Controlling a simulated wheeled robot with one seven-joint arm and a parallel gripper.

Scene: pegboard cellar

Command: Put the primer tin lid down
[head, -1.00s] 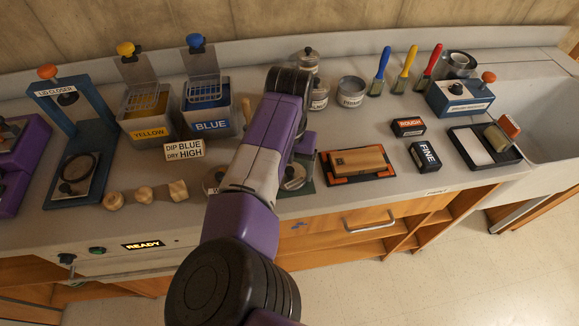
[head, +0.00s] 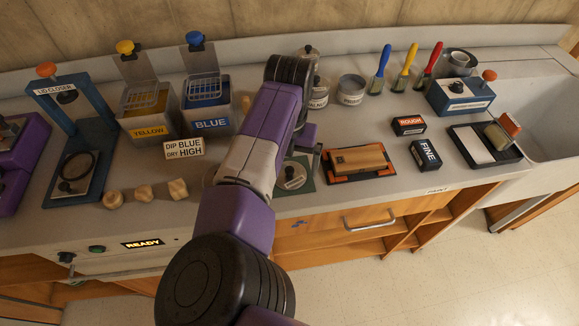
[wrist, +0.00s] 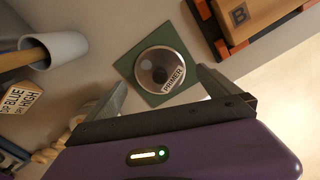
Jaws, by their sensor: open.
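The primer tin lid (wrist: 162,70) is a round, grey lid with a dark knob and a PRIMER label. It lies flat on a green square mat (wrist: 126,66), and both also show in the head view, the lid (head: 293,176) beside my arm. My gripper (wrist: 161,80) is open in the wrist view, its fingers apart on either side of the lid's near part and holding nothing. I cannot tell its exact height above the lid. The open primer tin (head: 352,90) stands farther back on the bench.
A sanding block on an orange-and-black holder (head: 357,160) lies just right of the mat. A grey cup with a wooden handle (wrist: 66,47) and a dip sign (wrist: 18,97) are to the left. A lidded walnut jar (head: 318,82) stands behind my arm.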

